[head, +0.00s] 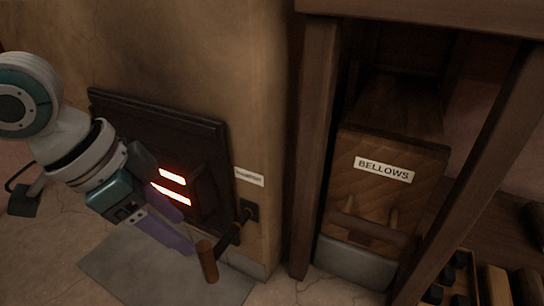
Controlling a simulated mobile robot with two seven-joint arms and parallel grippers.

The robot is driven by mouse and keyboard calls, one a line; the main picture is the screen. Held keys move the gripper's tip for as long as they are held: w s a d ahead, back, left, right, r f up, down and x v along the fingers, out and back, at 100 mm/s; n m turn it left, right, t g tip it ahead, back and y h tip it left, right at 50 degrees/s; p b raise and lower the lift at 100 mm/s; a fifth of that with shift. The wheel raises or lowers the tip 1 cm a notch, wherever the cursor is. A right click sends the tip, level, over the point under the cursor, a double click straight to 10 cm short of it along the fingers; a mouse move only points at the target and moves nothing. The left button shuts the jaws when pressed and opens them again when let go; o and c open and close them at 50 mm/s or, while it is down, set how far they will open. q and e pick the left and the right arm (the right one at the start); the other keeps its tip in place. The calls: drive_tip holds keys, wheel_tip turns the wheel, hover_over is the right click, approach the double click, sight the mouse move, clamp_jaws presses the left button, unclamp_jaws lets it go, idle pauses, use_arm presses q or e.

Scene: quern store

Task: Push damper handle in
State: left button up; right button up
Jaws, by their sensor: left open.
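The damper handle (207,262) is a brown wooden grip on a dark metal rod. The rod runs back to a small dark plate (251,211) low on the corner of the plastered stove. A small white label (249,177) is fixed above the plate, its text too small to read surely. My left gripper (180,229) has purple fingers and is open. It is just left of and above the wooden grip, in front of the stove door. Whether a finger touches the grip cannot be told. My right gripper is not in view.
The dark stove door (130,118) has glowing slots (172,185) close behind my left gripper. A grey slab (120,272) lies on the floor below. A wooden post (312,150) and the labelled bellows (385,190) stand to the right. Dark items sit in a tray at lower right.

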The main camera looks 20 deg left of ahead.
sight(198, 244)
use_arm(q)
drive_tip(key=b+x, duration=0.6)
drive_tip(key=x, duration=0.2)
drive_tip(key=shift+r, duration=0.1)
clamp_jaws()
idle(1.2)
